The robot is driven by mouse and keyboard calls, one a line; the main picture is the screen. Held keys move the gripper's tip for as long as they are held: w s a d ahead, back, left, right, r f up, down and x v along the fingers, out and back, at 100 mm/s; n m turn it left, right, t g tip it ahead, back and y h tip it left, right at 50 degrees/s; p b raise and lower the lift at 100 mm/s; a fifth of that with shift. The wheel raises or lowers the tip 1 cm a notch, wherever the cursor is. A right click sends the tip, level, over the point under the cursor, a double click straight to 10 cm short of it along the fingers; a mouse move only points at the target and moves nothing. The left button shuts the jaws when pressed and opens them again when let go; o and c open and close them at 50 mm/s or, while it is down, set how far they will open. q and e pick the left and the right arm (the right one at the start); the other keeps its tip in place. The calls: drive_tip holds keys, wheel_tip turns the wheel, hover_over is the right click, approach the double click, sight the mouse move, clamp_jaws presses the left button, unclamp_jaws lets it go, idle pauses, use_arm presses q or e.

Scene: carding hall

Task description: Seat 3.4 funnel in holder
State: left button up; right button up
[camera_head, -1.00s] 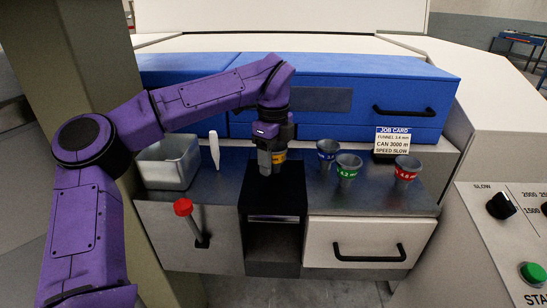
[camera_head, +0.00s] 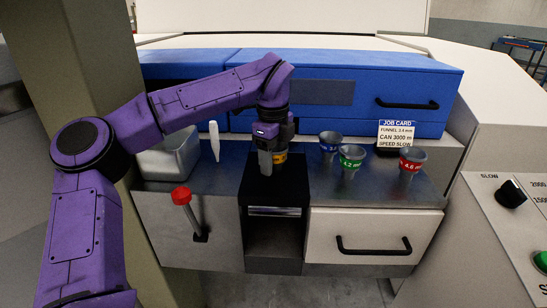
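My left gripper (camera_head: 272,164) points down over the black holder block (camera_head: 292,192) at the front middle of the metal shelf. Its grey fingers are closed around a funnel with a yellow-orange band (camera_head: 282,158), mostly hidden by the near finger. The funnel is upright at the block's top; I cannot tell whether it is seated or just above. The block's opening is hidden. My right gripper is not in view. The job card (camera_head: 396,133) reads funnel 3.4 mm, can 3000 m, speed slow.
Blue (camera_head: 330,142), green (camera_head: 351,157) and red (camera_head: 411,160) banded funnels stand right of the block. A metal bin (camera_head: 170,158), a white pointed tool (camera_head: 214,141) and a red-knobbed lever (camera_head: 183,198) are left. A control panel (camera_head: 512,215) is right.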

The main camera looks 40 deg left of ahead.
use_arm(q)
drive_tip(key=shift+o, duration=0.5)
wheel_tip(320, 180, up, 10)
drive_tip(key=p, duration=0.2)
drive_tip(key=shift+s+f, duration=0.25)
drive_tip(key=shift+s, duration=0.05)
drive_tip(key=shift+w+r, duration=0.1)
drive_tip(key=shift+r, duration=0.4)
